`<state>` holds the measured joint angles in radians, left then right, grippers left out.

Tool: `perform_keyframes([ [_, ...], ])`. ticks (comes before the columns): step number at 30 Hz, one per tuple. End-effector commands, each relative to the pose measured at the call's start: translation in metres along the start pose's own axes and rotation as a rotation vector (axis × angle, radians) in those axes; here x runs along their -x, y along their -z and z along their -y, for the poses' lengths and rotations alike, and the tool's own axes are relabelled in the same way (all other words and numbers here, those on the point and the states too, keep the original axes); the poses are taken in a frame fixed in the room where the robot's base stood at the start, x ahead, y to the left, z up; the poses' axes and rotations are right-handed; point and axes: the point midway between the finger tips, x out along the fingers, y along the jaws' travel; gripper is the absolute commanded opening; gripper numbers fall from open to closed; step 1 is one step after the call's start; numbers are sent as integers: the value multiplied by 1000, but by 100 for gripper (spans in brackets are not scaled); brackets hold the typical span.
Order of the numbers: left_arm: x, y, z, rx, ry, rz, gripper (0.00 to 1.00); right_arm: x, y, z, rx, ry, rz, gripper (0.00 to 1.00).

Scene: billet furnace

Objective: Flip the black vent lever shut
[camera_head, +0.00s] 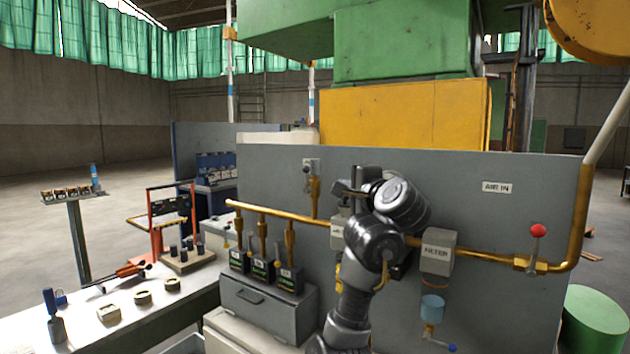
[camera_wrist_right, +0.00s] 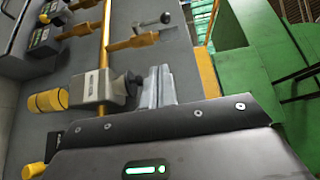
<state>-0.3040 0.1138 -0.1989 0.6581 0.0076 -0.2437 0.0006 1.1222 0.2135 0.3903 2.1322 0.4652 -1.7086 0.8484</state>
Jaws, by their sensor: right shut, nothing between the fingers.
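A small valve with a short lever ending in a dark knob (camera_head: 306,169) is on the grey panel, atop a brass riser (camera_head: 315,190). I take it for the vent lever. In the right wrist view, the lever (camera_wrist_right: 151,22) and its dark knob show near the top, clear of my fingers. My right gripper (camera_head: 345,187) is shut and empty, in front of the panel to the right of the lever. Its fingertips (camera_wrist_right: 156,84) show beside a grey labelled box (camera_wrist_right: 90,87) on the pipe. My left gripper is not in view.
A brass pipe (camera_head: 385,239) runs along the panel (camera_head: 510,225), with a filter box (camera_head: 438,250) and a red-knobbed valve (camera_head: 537,232) to the right. Several labelled valves (camera_head: 262,272) stand at lower left above a grey drawer box (camera_head: 260,305). A workbench (camera_head: 130,320) lies left.

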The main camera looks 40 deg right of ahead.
Motion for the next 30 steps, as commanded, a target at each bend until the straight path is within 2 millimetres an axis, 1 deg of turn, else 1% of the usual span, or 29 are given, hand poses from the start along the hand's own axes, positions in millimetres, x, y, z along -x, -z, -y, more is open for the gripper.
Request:
perform_keyframes([
  [5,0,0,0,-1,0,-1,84,-30,-2,0,-6,-2,5,0],
  [9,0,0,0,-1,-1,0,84,-61,-2,0,-7,-2,6,0],
  [14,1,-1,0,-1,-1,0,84,-92,-2,0,-4,-2,6,0],
  [15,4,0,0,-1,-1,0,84,-97,-6,1,-1,-2,5,0],
  [21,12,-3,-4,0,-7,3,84,-113,-24,1,1,-3,4,0],
  [30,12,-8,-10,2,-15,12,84,-119,-29,-1,1,-1,1,0],
])
